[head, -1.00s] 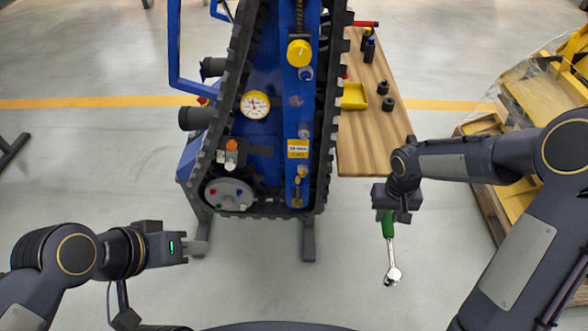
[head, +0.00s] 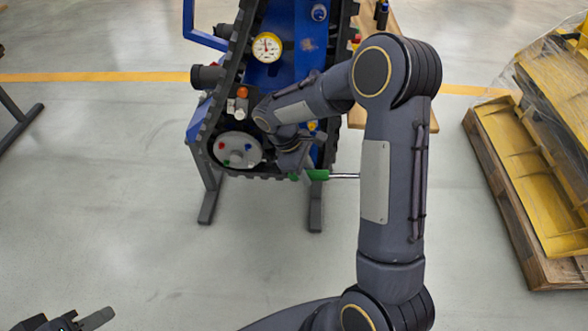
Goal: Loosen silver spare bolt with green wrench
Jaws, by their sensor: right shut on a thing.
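My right gripper (head: 294,172) is at the lower end of the blue tracked carrier (head: 290,75), shut on the green-handled wrench (head: 316,174). The wrench lies roughly level in the picture; its silver shaft points right and passes behind my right arm, which hides its head. A round grey disc (head: 238,150) with small red, blue and green bolts is just left of the gripper. I cannot make out the silver spare bolt. My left gripper (head: 108,316) is low at the left, far from the carrier; one finger shows and its opening is unclear.
My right arm covers much of the wooden table (head: 408,75) to the right of the carrier. A pallet (head: 510,190) with wrapped yellow parts stands at the far right. Grey support legs (head: 315,205) stand under the carrier. The floor in front is clear.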

